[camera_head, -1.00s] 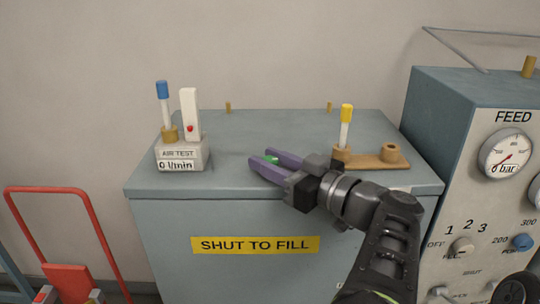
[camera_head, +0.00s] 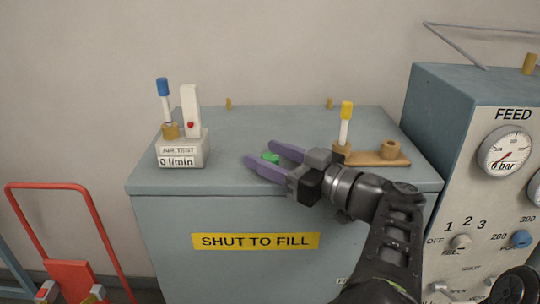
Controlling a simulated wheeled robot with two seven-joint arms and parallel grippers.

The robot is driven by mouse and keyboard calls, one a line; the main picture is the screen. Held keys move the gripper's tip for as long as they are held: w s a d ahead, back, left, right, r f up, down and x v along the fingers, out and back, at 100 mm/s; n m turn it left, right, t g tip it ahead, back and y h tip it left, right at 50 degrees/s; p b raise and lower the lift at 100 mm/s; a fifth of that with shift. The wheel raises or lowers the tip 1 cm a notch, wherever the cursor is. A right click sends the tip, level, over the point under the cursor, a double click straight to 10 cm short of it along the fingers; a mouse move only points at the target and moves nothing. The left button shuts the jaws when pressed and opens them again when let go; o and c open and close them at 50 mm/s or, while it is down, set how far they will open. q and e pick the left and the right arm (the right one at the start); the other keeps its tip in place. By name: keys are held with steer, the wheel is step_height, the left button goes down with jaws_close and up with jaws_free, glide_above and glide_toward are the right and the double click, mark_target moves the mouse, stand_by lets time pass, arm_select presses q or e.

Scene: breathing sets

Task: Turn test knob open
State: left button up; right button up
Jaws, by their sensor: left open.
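The air test block (camera_head: 183,151) stands at the back left of the blue-grey cabinet top, its label reading "AIR TEST" and "0 l/min". On it are a brass fitting (camera_head: 170,131) holding a blue-capped tube (camera_head: 163,98), and a white upright piece (camera_head: 190,110) with a red dot. I cannot tell which part is the test knob. My left gripper (camera_head: 260,153) is open over the cabinet top, right of the block and apart from it, with its purple fingers pointing left. A small green part (camera_head: 270,157) shows between the fingers; I cannot tell what it belongs to.
A brass bracket (camera_head: 371,159) with a yellow-capped tube (camera_head: 345,123) stands right of my gripper. The FEED panel (camera_head: 480,190) rises at the right. A red trolley frame (camera_head: 70,188) stands at the lower left. The cabinet top between block and gripper is clear.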

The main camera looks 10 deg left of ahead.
arm_select(q)
steer(key=v, duration=0.7)
steer(key=shift+s+d+b, duration=0.15)
steer(key=shift+d+b, duration=0.15)
steer(key=shift+d, duration=0.05)
steer(key=shift+s+f, duration=0.1)
